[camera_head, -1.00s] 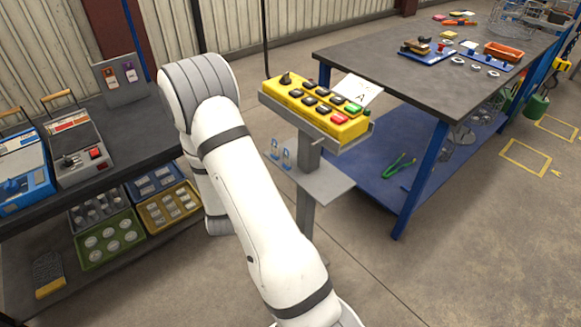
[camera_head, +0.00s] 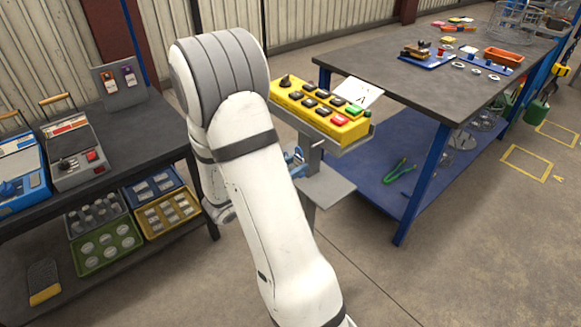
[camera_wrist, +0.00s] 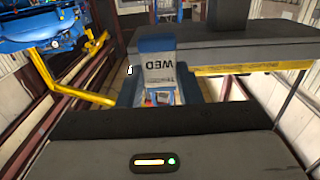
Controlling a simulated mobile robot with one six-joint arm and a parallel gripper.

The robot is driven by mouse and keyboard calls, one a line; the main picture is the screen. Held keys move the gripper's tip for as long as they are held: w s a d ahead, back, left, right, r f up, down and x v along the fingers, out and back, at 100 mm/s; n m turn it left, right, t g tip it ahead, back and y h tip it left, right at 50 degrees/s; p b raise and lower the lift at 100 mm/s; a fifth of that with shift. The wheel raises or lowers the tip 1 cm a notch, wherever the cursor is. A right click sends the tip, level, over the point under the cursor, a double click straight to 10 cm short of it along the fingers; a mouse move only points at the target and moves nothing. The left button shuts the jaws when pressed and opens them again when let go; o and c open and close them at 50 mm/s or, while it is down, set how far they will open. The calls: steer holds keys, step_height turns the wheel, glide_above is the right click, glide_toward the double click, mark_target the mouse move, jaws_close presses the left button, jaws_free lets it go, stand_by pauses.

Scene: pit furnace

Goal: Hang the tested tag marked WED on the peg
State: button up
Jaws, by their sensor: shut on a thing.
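The tag marked WED (camera_wrist: 157,66) is white with a blue top band; its letters appear upside down in the wrist view. My gripper (camera_wrist: 157,95) is shut on it, with a blue finger on each side. In the head view my gripper (camera_head: 296,156) shows only as a bit of blue beside the stand's small shelf, mostly hidden behind my arm. A grey upright board (camera_head: 118,88) on the left bench carries an orange-topped tag (camera_head: 109,79) and a purple-topped tag (camera_head: 130,76). I cannot make out a free peg.
A yellow button box (camera_head: 320,110) stands on a post above the small grey shelf (camera_head: 325,187), close to my gripper. The left bench (camera_head: 130,130) holds testers, with trays below. A dark table (camera_head: 430,80) with blue legs stands at right. Floor is clear at front right.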

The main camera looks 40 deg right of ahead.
steer(key=d+f+b, duration=0.1)
steer(key=d, duration=0.6)
steer(key=shift+w, duration=0.3)
stand_by(0.3)
stand_by(0.6)
steer(key=o, duration=1)
steer(key=shift+o, duration=0.2)
steer(key=shift+a+f, duration=0.1)
